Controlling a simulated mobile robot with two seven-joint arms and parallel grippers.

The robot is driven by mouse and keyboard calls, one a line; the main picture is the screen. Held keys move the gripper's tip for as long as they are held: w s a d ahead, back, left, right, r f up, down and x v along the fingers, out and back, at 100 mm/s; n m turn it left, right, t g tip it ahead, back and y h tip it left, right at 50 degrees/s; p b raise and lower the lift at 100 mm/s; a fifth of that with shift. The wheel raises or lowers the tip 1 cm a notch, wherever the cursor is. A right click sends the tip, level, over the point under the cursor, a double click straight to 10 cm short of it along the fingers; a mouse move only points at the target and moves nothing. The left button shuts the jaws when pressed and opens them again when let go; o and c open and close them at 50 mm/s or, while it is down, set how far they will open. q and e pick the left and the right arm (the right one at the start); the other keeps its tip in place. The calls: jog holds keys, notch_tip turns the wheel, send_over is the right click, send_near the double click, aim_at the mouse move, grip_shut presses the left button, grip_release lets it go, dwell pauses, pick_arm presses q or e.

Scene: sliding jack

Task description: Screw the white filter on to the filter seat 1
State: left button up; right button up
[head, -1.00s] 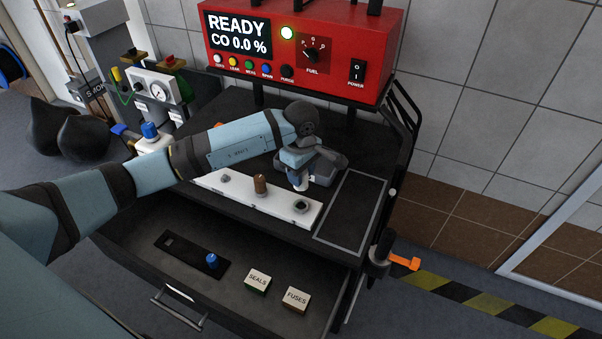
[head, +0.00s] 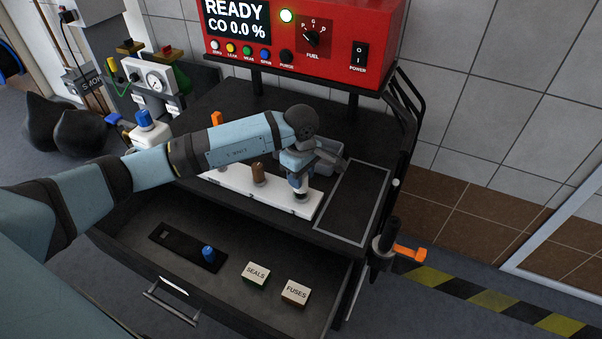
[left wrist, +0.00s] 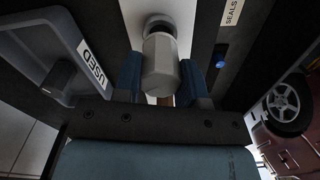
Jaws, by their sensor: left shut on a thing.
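The white filter (left wrist: 160,70), a pale faceted cylinder, sits between the two blue fingers of my left gripper (left wrist: 161,82) in the left wrist view. The gripper is shut on it. In the head view my left gripper (head: 299,186) points down at the right end of the white bar (head: 275,201). A dark round seat (left wrist: 158,22) shows on the bar just beyond the filter's end. The filter is over or at this seat; whether they touch I cannot tell. No seat numbers are readable. My right gripper is not in view.
A brown filter (head: 258,173) stands mid-bar. A grey bin (left wrist: 50,40) marked USED is beside the bar. The open drawer (head: 200,285) holds a blue-knobbed part (head: 208,253) and the SEALS (head: 256,273) and FUSES (head: 296,292) boxes. The framed area (head: 352,205) at right is clear.

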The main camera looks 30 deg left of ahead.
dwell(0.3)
pick_arm(q)
jog(key=shift+b, duration=0.6)
dwell(1.3)
jog(key=shift+f+b, duration=0.8)
jog(key=shift+f, duration=0.2)
jog(key=shift+f, duration=0.1)
dwell(0.4)
